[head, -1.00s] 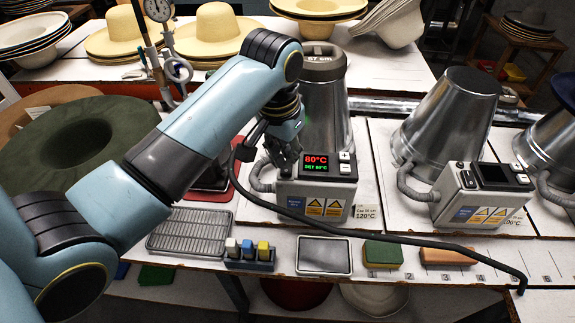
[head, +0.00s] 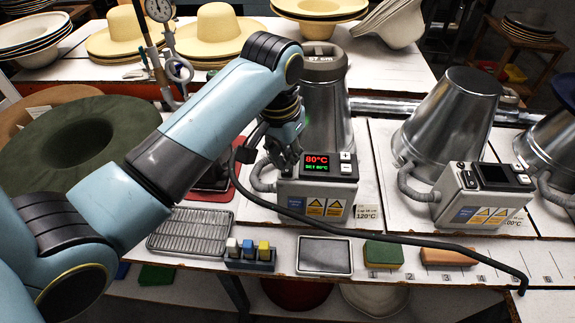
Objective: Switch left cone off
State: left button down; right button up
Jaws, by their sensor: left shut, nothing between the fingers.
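The left metal cone (head: 327,112) stands on the bench with a grey-brown cap on top. Its control box (head: 318,188) is in front, with a lit display (head: 317,163) reading 80°C in red and a green line below. Plus and minus buttons (head: 346,162) are at the display's right. My left gripper (head: 285,163) is shut and empty at the left end of the box, fingers pointing down. Its fingertips overlap the box's upper left part, where a switch may be hidden; I cannot tell whether they touch. My right gripper is not in view.
A second metal cone (head: 448,120) has a box with a dark display (head: 494,174). A black cable (head: 400,236) runs across the bench front. A wire rack (head: 190,231), a brush block (head: 250,256) and a metal tray (head: 324,255) lie along the front.

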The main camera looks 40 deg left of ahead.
aim_at(286, 171)
pick_arm(q)
jog(key=shift+f+b, duration=0.4)
jog(key=shift+f, duration=0.7)
dwell(0.9)
jog(key=shift+r, duration=0.1)
notch_tip(286, 171, up, 2)
jog(key=shift+r+p, duration=0.1)
jog(key=shift+p, duration=0.8)
jog(key=shift+r, duration=2.35)
